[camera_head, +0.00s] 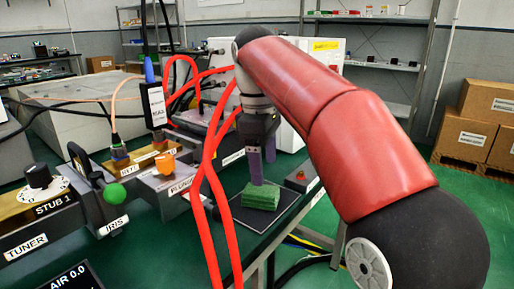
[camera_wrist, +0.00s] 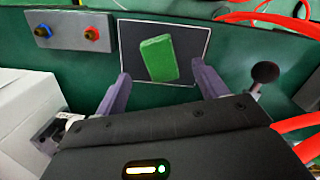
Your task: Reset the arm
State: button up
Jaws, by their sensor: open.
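My red and black arm reaches over the bench in the head view, with my gripper (camera_head: 262,165) pointing down at the green block. The wrist view shows my gripper (camera_wrist: 160,82) open, its two purple fingers apart with nothing between the tips. The green block (camera_head: 261,195) sits on a dark square pad (camera_head: 285,208) with a light border. In the wrist view the green block (camera_wrist: 158,58) lies beyond the fingertips on the pad (camera_wrist: 190,38). Whether a finger touches the block is hard to tell in the head view.
Red hoses (camera_head: 209,170) hang just left of my gripper. The generator bench with a stub tuner (camera_head: 40,190), green-knobbed iris (camera_head: 114,194) and orange knob (camera_head: 165,163) stands left. A small box with two fittings (camera_wrist: 72,32) is beside the pad. Cardboard boxes (camera_head: 475,125) stand far right.

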jog(key=s+d+f+m+t, duration=0.2)
jog(key=s+d+f+m, duration=0.4)
jog(key=s+f, duration=0.3)
jog(key=s+d+f+m+t+y, duration=0.1)
jog(key=s+d+f+m+t, duration=0.2)
jog(key=s+d+f+m, duration=0.4)
jog(key=s+f+m, duration=0.1)
jog(key=s+f, duration=0.1)
jog(key=s, duration=0.1)
jog(key=shift+s+t, duration=0.25)
jog(key=shift+t, duration=0.05)
